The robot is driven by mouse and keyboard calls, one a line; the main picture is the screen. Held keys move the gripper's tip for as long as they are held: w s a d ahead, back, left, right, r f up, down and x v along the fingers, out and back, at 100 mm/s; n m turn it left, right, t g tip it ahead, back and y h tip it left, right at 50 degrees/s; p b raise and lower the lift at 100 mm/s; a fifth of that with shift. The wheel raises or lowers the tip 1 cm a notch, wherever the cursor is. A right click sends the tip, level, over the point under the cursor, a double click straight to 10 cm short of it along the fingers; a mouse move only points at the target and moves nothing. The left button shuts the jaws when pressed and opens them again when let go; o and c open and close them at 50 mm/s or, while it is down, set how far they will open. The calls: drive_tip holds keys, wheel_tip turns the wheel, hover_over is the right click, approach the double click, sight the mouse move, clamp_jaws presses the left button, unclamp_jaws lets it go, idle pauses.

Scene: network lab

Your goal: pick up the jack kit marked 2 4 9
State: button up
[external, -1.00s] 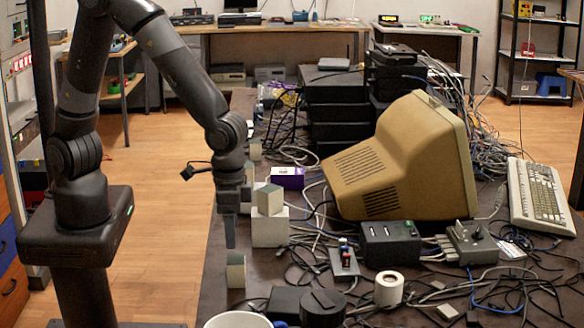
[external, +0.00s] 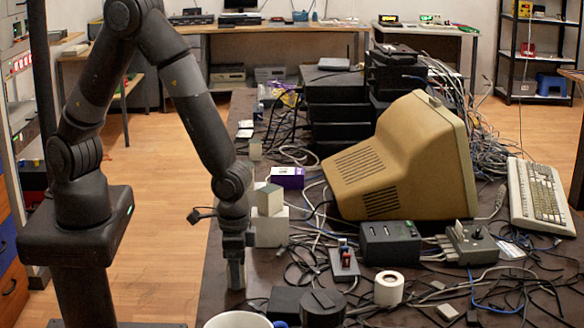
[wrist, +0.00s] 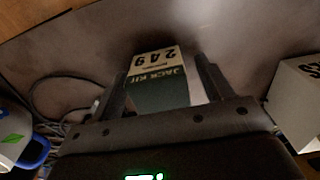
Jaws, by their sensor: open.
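The jack kit (wrist: 158,68) is a small box with a pale label reading JACK KIT 249 and a dark green side. It shows upside down in the wrist view, between the two fingers. In the external view the jack kit (external: 236,275) stands near the left edge of the dark table. My gripper (external: 235,262) points down over it, and the fingers hide its upper part. In the wrist view my gripper (wrist: 161,77) is open, with one finger on each side of the box. A gap shows beside the box, so the fingers do not look closed on it.
White boxes (external: 271,229) stand just behind my gripper; a lettered white box (wrist: 297,100) is at the right in the wrist view. A white mug (external: 236,320) with a blue handle is in front. Cables, a tape roll (external: 389,288) and a beige monitor (external: 400,160) crowd the right.

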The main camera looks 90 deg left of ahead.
drive_tip(key=shift+c, duration=0.5)
drive_tip(key=c, duration=1)
